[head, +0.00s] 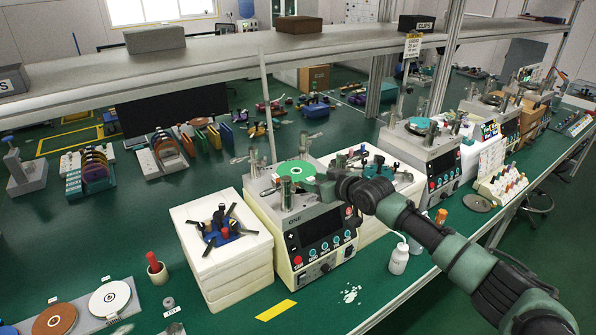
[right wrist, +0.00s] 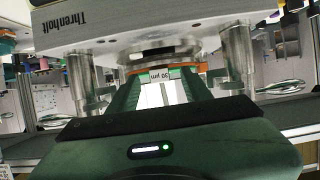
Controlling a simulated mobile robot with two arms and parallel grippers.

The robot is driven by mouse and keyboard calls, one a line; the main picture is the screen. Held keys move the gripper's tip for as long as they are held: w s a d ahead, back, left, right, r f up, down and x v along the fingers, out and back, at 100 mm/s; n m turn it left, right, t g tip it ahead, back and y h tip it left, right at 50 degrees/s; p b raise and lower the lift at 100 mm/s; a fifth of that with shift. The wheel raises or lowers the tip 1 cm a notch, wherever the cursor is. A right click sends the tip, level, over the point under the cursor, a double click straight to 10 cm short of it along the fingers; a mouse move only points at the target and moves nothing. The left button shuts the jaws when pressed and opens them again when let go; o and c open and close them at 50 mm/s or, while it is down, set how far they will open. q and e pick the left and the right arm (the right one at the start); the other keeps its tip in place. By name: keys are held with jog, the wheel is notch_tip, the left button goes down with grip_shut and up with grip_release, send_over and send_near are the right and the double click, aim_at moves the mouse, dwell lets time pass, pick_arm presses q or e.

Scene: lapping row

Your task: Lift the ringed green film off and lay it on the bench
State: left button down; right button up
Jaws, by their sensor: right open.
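The green film (head: 295,171) is a bright green disc with a pale ring mark at its centre. It lies on top of the front lapping machine (head: 318,240), labelled ONE. My right gripper (head: 314,183) reaches in from the right to the film's near right edge. In the right wrist view, my right gripper (right wrist: 158,88) is open, with a finger on each side of a small tab marked 30 µm (right wrist: 159,74) with green on it. Whether the fingers touch the tab cannot be told. My left gripper is not in view.
Metal posts (right wrist: 238,57) stand close on both sides of my right gripper. A white block stack (head: 222,262) with a blue-and-black fixture stands left of the machine. A white bottle (head: 398,259) stands under my right arm. The green bench (head: 125,225) is clear at middle left.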

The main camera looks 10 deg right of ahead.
grip_shut()
jog(key=shift+r, duration=0.1)
